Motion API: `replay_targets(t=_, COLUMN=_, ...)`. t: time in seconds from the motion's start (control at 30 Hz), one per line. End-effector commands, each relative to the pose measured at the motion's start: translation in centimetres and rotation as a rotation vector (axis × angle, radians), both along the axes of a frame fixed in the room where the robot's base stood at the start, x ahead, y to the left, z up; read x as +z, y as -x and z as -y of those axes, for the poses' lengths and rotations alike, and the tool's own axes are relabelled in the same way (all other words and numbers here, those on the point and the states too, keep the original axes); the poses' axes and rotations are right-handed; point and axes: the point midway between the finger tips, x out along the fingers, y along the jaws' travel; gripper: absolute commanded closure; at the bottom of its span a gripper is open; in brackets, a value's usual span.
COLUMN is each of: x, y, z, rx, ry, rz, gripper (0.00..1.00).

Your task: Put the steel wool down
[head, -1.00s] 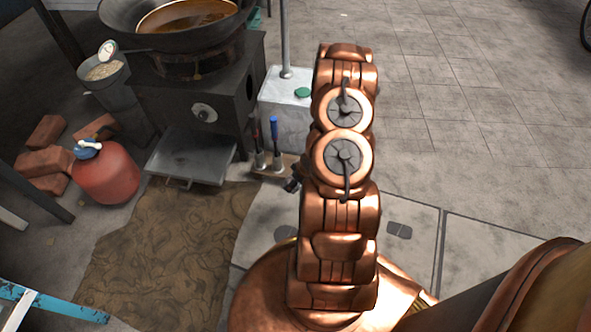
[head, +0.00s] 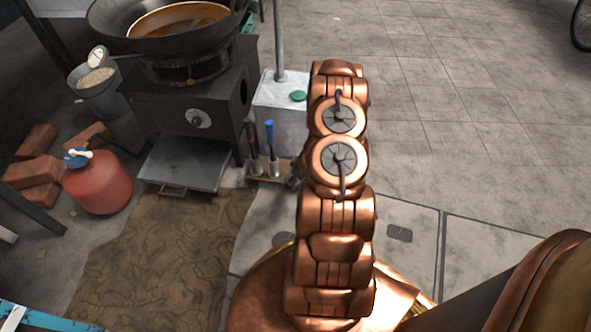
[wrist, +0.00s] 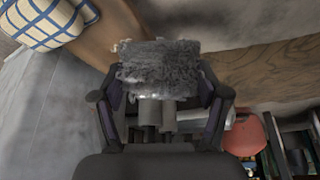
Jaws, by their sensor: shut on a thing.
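The steel wool (wrist: 158,68) is a grey, fibrous pad in the wrist view, at the upper middle. My gripper (wrist: 160,98) is shut on it, with one dark finger at each side. The pad covers the fingertips, and I cannot tell whether its far side touches anything. In the head view my copper arm rises through the middle, and the gripper and the steel wool cannot be made out there.
A black stove (head: 190,105) with a large wok (head: 120,32) stands at the left. A red jug (head: 100,183) and bricks (head: 38,175) lie left of it. A blue-checked cloth (wrist: 48,20) and a red object (wrist: 246,136) show in the wrist view.

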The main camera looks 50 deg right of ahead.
Motion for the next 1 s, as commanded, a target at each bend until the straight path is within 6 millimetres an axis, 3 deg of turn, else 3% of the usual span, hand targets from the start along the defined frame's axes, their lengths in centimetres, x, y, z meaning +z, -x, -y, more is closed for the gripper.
replay_targets(t=0.5, x=-0.5, y=-3.4, z=4.2, rx=-0.001, ry=0.004, rz=0.003, gripper=0.64)
replay_targets(t=0.97, x=-0.7, y=-4.5, z=5.5, rx=-0.002, ry=0.000, rz=0.000, gripper=0.64)
replay_targets(t=1.0, x=-1.6, y=-4.4, z=5.5, rx=-0.003, ry=0.000, rz=-0.001, gripper=0.64)
